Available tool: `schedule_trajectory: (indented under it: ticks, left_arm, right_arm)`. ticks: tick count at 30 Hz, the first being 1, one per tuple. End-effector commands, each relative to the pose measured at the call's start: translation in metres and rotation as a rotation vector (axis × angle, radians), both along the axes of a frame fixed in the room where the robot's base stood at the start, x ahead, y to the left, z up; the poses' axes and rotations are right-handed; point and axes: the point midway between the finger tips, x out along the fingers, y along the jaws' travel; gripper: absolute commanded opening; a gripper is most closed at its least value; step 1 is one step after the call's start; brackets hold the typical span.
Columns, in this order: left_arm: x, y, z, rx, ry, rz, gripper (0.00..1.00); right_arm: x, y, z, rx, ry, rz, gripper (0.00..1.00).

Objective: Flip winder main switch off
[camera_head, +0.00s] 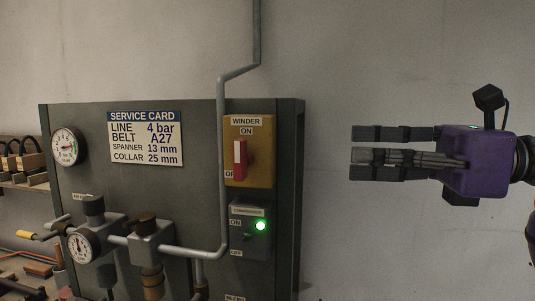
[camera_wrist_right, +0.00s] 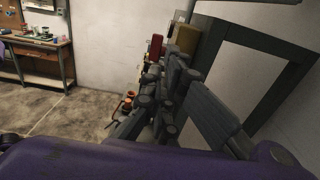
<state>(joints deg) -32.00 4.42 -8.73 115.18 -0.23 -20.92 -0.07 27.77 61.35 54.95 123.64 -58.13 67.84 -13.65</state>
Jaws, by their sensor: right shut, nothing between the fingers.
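The winder switch is a yellow box (camera_head: 262,152) on the grey panel, labelled WINDER, with ON above and a partly hidden OFF at the lower left. Its red handle (camera_head: 240,170) has a white strip and stands out from the box. Which position it is set to, I cannot tell. My right gripper (camera_head: 354,153) is shut and empty, pointing left at about the handle's height, with a clear gap to the right of the panel. In the right wrist view the red handle (camera_wrist_right: 155,46) and yellow box (camera_wrist_right: 186,38) show beyond the dark fingers. My left gripper is not in view.
A compressor switch box (camera_head: 250,240) with a lit green lamp (camera_head: 261,226) sits just below the winder box. A grey pipe (camera_head: 221,150) runs up along the winder box's left side. Gauges and valves fill the lower left. Bare wall lies right of the panel.

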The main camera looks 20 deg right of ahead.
Motion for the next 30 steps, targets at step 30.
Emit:
schedule_trajectory:
  ticks: [30]
  left_arm:
    - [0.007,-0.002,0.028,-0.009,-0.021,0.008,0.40]
  right_arm:
    - [0.070,0.105,0.004,0.007,-0.001,0.004,0.00]
